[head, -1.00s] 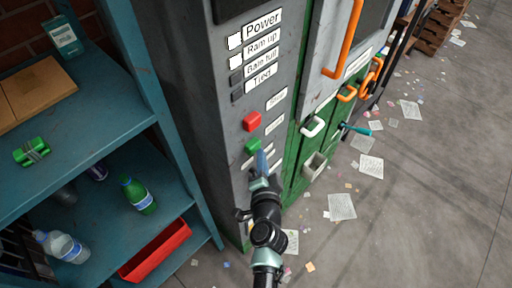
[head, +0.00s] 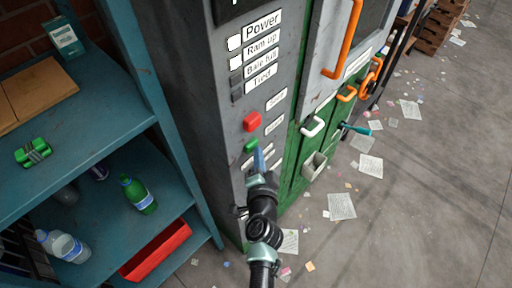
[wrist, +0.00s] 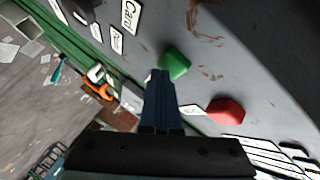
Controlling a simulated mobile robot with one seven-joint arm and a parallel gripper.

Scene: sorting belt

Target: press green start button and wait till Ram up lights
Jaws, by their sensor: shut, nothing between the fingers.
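The green start button (head: 251,145) sits below the red button (head: 251,122) on the grey machine panel. My gripper (head: 258,155) is shut and empty, its blue fingertips at the lower right edge of the green button. In the wrist view the fingertips (wrist: 160,76) end just beside the green button (wrist: 174,61); I cannot tell whether they touch it. The Ram up lamp (head: 236,63) looks white, like the Power lamp (head: 234,43) above it. The Bale full lamp (head: 236,79) and Tied lamp (head: 237,95) look dark.
A blue shelf (head: 85,147) with bottles, boxes and a red tray (head: 155,250) stands close on the left. Orange handles (head: 345,45) and a green door with a white handle (head: 312,127) are to the right. Papers litter the open floor.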

